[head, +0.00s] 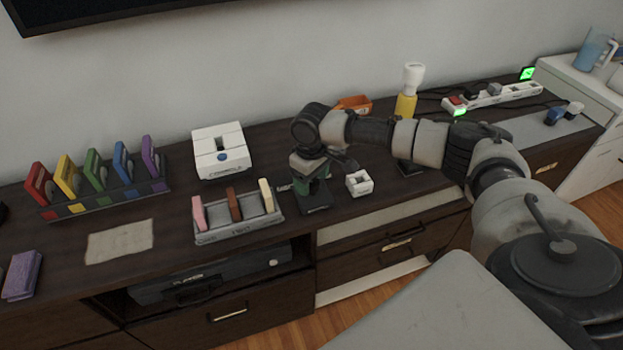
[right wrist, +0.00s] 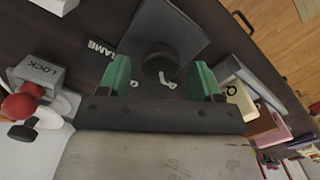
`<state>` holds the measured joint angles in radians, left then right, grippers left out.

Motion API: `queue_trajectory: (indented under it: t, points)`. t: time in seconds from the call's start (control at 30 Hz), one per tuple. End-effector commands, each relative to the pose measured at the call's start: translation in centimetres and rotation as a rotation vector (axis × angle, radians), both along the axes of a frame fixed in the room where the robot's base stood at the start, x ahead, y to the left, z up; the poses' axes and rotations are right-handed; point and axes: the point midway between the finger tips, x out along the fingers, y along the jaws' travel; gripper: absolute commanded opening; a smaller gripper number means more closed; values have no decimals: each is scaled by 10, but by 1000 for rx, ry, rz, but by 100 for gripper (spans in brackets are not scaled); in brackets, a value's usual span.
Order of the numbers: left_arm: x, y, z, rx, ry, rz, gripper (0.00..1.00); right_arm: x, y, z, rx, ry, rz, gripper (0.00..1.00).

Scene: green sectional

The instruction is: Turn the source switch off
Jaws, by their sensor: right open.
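A dark box (head: 314,208) stands near the front edge of the dark cabinet top, partly hidden under my right gripper (head: 310,180). In the right wrist view its square dark plate (right wrist: 160,30) carries a round dark knob (right wrist: 160,60) with small white marks beside it. I cannot tell for sure that this is the source switch, or which way it is set. My right gripper (right wrist: 160,80) is open, its green fingertips on either side of the knob. Whether they touch it is unclear. My left gripper is not in view.
A tray (head: 240,232) with pink, brown and cream cards stands left of the box. A white console (head: 222,152), a rack (head: 105,198) of coloured cartridges and a lit power strip (head: 505,95) are farther off.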

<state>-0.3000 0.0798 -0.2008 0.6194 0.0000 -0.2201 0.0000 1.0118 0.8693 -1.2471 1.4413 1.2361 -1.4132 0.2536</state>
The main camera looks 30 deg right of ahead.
Motion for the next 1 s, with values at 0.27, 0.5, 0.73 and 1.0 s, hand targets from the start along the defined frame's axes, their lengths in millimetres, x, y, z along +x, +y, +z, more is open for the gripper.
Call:
queue_trajectory:
  t: [0.27, 0.5, 0.73, 1.0]
  points:
    - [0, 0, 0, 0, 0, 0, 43, 0, 0, -4, 0, -1, 1, 65]
    - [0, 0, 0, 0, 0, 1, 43, 0, 0, -3, 0, -1, 1, 36]
    - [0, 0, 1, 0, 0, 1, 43, 0, 0, -3, 0, -1, -1, 15]
    - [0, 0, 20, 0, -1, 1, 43, -1, 0, 1, 0, 3, -68, 15]
